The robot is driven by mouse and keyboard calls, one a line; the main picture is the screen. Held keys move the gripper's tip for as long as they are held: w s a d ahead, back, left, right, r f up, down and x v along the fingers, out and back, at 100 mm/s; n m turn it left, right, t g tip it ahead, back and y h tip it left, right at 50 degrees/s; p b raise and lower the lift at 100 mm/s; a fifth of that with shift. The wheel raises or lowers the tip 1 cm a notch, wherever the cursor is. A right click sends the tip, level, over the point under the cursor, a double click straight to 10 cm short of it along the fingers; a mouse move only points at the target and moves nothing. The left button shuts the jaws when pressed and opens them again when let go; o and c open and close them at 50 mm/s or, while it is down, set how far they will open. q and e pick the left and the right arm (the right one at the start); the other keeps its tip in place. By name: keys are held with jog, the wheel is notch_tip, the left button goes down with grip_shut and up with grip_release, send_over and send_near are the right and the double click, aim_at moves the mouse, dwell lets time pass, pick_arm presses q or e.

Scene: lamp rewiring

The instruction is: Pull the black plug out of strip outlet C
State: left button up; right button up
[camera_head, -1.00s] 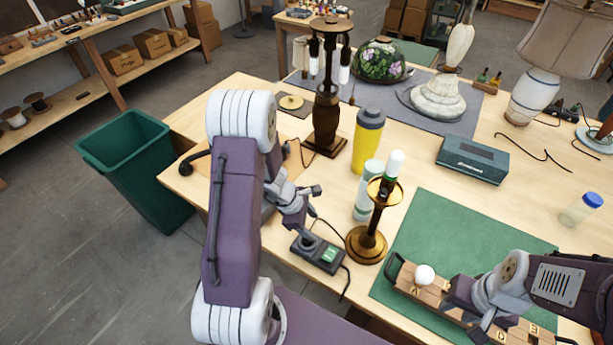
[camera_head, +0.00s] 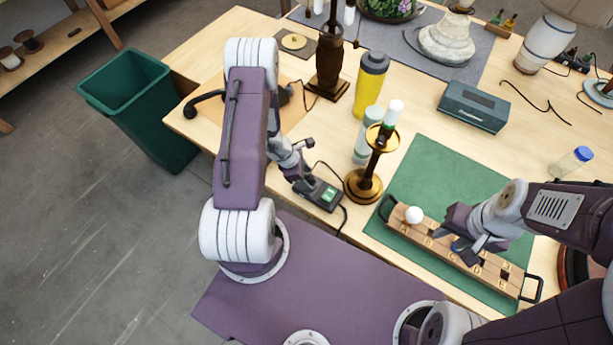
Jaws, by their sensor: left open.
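A long wooden strip (camera_head: 515,286) with black end handles and lettered positions lies on the green mat (camera_head: 452,170) at the front right. My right gripper (camera_head: 460,247) is low over the middle of the strip and covers part of it. I cannot make out the black plug or outlet C; the gripper may be hiding them. I cannot tell whether its jaws are open or shut. My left gripper (camera_head: 302,172) is open, just above the black meter with a green display (camera_head: 318,193), away from the strip.
A white globe bulb (camera_head: 414,214) stands on the strip's left end. A brass candlestick lamp (camera_head: 366,180) and a yellow bottle (camera_head: 371,85) stand between my arms. A teal box (camera_head: 473,107) lies behind the mat. A green bin (camera_head: 140,108) stands left of the table.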

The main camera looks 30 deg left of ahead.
aim_at(312, 177)
pick_arm(q)
jog(key=shift+d+f, duration=0.1)
jog(key=shift+f, duration=0.2)
jog(key=shift+w+f, duration=0.1)
jog(key=shift+w, duration=0.05)
grip_shut()
jog(key=shift+r+p, duration=0.35)
jog(key=shift+r, duration=0.75)
jog(key=shift+r+p, duration=1.2)
jog(key=shift+r, duration=0.1)
jog(key=shift+f, duration=0.1)
